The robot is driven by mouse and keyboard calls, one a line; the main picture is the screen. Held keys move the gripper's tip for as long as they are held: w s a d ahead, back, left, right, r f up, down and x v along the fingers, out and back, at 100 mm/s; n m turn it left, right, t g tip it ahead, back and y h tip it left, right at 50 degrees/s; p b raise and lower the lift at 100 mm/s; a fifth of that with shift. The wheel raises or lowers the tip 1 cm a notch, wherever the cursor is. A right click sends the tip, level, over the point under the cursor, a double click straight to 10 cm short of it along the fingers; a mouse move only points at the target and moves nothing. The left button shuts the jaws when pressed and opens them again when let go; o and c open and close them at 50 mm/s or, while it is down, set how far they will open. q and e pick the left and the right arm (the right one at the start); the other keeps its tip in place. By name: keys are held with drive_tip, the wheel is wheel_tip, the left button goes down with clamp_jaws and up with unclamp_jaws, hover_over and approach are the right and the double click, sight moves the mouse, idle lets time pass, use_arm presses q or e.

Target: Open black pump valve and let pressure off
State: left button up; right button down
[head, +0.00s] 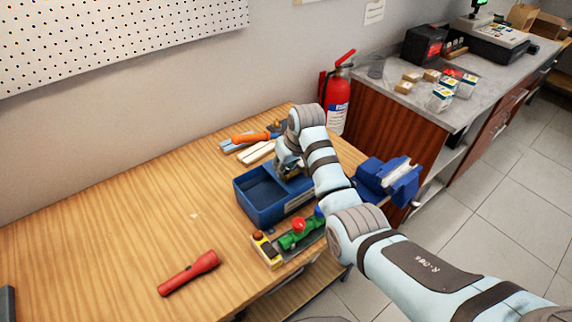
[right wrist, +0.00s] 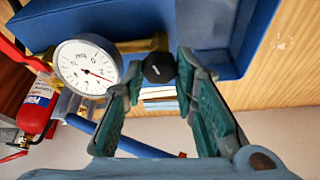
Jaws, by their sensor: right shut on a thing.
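The black valve knob (right wrist: 158,68) is right of the gauge, between my right fingertips. My right gripper (right wrist: 159,72) is shut on this knob. In the head view, my right gripper (head: 288,168) is partly hidden by its arm at the tank's far side. My left gripper is in neither view.
A red flashlight (head: 188,273) lies at the bench front. A blue vise (head: 372,172) is right, a fire extinguisher (head: 335,100) behind. The bench's left is mostly clear.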

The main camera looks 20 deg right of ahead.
drive_tip(key=n, duration=0.1)
drive_tip(key=n+y, duration=0.1)
drive_tip(key=n, duration=0.3)
drive_tip(key=shift+w+d+r+g+y, duration=0.15)
drive_tip(key=shift+d+g+y, duration=0.1)
drive_tip(key=shift+g+y, duration=0.15)
drive_tip(key=shift+n+g+y+b, duration=0.3)
drive_tip(key=shift+n+b, duration=0.1)
drive_tip(key=shift+n, duration=0.7)
drive_tip(key=n+b, duration=0.1)
drive_tip(key=b, duration=0.2)
drive_tip(key=n+b, duration=0.1)
drive_tip(key=b, duration=0.2)
drive_tip(key=n+g+b, duration=0.1)
drive_tip(key=n+b, duration=0.1)
drive_tip(key=b, duration=0.1)
drive_tip(key=shift+f+y, duration=0.25)
drive_tip(key=shift+y, duration=0.05)
drive_tip(key=shift+r, duration=0.15)
drive_tip(key=c, duration=1.6)
unclamp_jaws()
drive_tip(key=shift+c, duration=0.2)
drive_tip(key=shift+o, duration=0.3)
drive_tip(key=shift+d, duration=0.15)
